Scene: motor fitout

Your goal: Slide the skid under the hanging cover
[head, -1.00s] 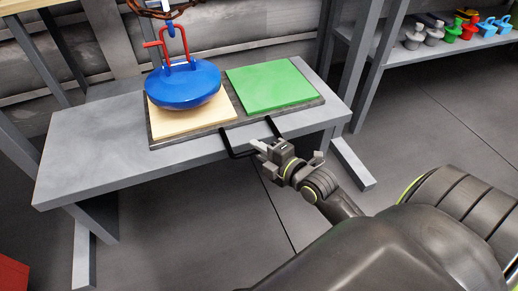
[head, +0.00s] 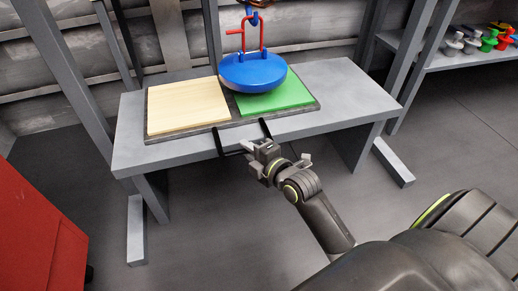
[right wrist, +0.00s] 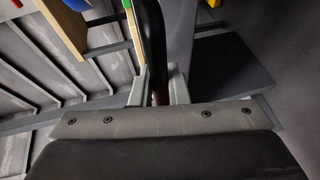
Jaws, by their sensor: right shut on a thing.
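The skid is a dark flat tray (head: 190,136) on the grey bench, with a pale wooden pad (head: 187,107) on its left and a green pad (head: 290,98) on its right. A black handle (head: 232,155) projects from its front edge. The blue round cover (head: 252,73) with a red bracket hangs from a blue hook, in line with the green pad's back left part; I cannot tell the gap beneath it. My right gripper (head: 250,147) is shut on the handle; the right wrist view shows the dark bar between its fingers (right wrist: 157,88). My left gripper is out of view.
The grey bench (head: 345,95) is bare to the right of the skid. A red cabinet (head: 40,225) stands at the lower left. A shelf (head: 465,58) with several coloured parts is at the upper right. Grey bench posts rise behind the bench.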

